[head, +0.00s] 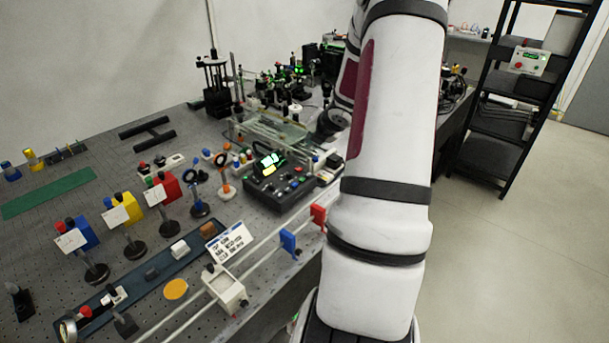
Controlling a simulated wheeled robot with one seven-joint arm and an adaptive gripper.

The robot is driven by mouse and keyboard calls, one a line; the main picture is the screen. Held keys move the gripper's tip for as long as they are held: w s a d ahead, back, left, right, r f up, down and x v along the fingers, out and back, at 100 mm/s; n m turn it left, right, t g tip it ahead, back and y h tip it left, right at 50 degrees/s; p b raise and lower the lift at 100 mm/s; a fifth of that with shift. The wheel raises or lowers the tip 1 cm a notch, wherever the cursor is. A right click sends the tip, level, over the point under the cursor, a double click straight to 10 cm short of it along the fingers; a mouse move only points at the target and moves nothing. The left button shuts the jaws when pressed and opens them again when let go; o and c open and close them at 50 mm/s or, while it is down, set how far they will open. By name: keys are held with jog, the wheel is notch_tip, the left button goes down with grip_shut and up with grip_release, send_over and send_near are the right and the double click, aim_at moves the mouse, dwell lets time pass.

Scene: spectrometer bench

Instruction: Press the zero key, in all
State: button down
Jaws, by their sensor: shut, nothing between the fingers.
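A dark instrument box (280,190) with a lit green display (269,161) stands near the front edge of the bench. Several small keys or knobs, some coloured, sit on its sloped top. Their labels are too small to read, so I cannot tell which is the zero key. My gripper (328,128) is the dark shape beyond the box, to its upper right, partly hidden by my arm. It looks shut and empty, apart from the box in the picture; its height above the bench is unclear.
A glass-like cover (268,130) stands behind the box. Red, yellow and blue blocks on posts (160,192) stand to the left. A rail with blue and red clamps (290,241) runs along the front edge. A black shelf (488,155) stands at right, beside clear floor.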

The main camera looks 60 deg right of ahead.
jog(key=shift+f, duration=0.1)
jog(key=b, duration=0.7)
send_over(311, 174)
jog(key=f, duration=0.7)
jog(key=shift+w+d, duration=0.1)
jog(key=shift+w, duration=0.15)
jog(key=shift+s+f+b, duration=0.15)
jog(key=shift+f+b, duration=0.2)
jog(key=shift+f, duration=0.45)
jog(key=shift+f, duration=0.15)
jog(key=shift+f+b, duration=0.3)
jog(key=shift+f+b, duration=0.35)
jog(key=shift+f, duration=0.05)
dwell(0.6)
dwell(0.4)
jog(key=shift+r+p, duration=0.8)
jog(key=shift+r, duration=0.05)
jog(key=shift+r, duration=0.1)
